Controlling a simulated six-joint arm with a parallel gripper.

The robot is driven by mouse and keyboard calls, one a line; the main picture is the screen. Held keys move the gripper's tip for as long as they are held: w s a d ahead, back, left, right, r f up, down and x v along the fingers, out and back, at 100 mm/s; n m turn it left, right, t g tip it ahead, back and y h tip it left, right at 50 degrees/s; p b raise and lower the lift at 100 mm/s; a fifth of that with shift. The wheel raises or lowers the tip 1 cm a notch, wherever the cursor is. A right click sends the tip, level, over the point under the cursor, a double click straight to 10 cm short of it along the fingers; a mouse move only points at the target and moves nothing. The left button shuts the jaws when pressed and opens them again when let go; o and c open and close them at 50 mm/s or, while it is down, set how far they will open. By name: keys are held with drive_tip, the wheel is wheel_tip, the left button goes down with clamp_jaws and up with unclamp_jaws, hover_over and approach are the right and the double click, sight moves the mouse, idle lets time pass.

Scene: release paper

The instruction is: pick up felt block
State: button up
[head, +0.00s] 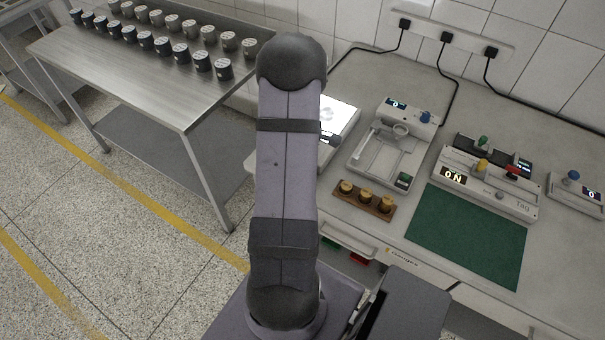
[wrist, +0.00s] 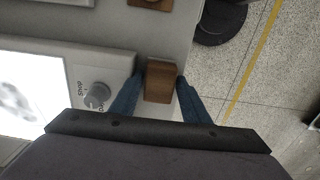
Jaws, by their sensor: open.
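A small brown wood-coloured block (wrist: 161,72), the only block in reach that could be the felt block, lies near the counter's edge in the wrist view. No felt face shows on it. My gripper (wrist: 160,84) is open, with one blue finger on each side of the block. A small gap seems to show on each side; whether the fingers touch it I cannot tell. In the head view my arm hides the block and my gripper.
A lit panel (wrist: 30,100) with a grey knob (wrist: 96,96) lies left of the block. In the head view, a wooden holder (head: 364,200) with brass pieces, a grey device (head: 392,145) and a green mat (head: 468,237) lie to the right. A steel table (head: 150,75) with several tins stands left.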

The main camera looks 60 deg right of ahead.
drive_tip(key=shift+f, duration=0.1)
drive_tip(key=c, duration=0.7)
wheel_tip(320, 180, up, 10)
drive_tip(key=shift+r+b, duration=0.1)
drive_tip(key=shift+b, duration=1.15)
drive_tip(key=shift+o, duration=1.3)
drive_tip(key=shift+c, duration=0.8)
